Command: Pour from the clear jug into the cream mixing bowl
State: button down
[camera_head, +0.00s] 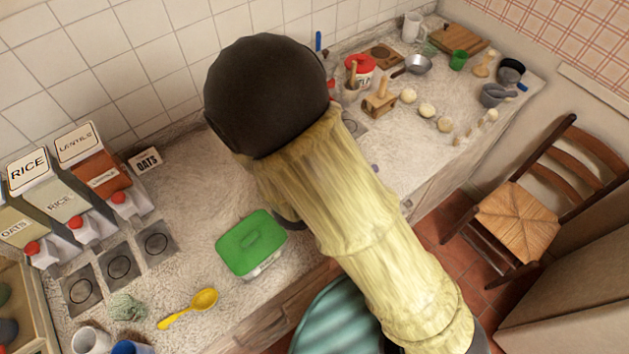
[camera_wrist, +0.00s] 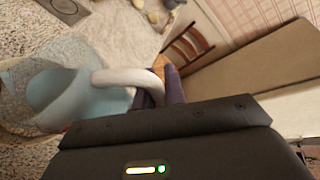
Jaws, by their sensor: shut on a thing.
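In the wrist view, my gripper (camera_wrist: 160,90) is shut on the pale curved handle of the clear jug (camera_wrist: 55,92). The jug is at the left of that view, with a see-through, bluish body and the light counter behind it. It looks tilted in the picture, but I cannot tell its true lean or whether it holds anything. In the head view, my arm's dark end hides the gripper and the jug.
A green-lidded box (camera_head: 251,243) and a yellow spoon (camera_head: 188,309) lie on the near counter. Dispensers, including one labelled RICE (camera_head: 62,205), stand at left. A wooden stand (camera_head: 379,102), a pan (camera_head: 417,65) and dough balls are at the back. A chair (camera_head: 519,215) stands right.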

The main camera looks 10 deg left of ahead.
jog(key=shift+w+a+r+n+h+p, duration=0.2)
jog(key=shift+a+n+h+p, duration=0.15)
jog(key=shift+p, duration=0.4)
dwell(2.2)
jog(key=shift+s+d+f+b, duration=0.1)
jog(key=shift+d+f+b, duration=0.3)
jog(key=shift+b, duration=0.6)
jog(key=shift+s+d+f+m+y+b, duration=0.1)
jog(key=shift+s+d+m+y+b, duration=0.1)
jog(key=shift+m+y+b, duration=0.35)
jog(key=shift+s+d+m+y+b, duration=0.1)
jog(key=shift+d+m+y+b, duration=0.15)
jog(key=shift+b, duration=0.35)
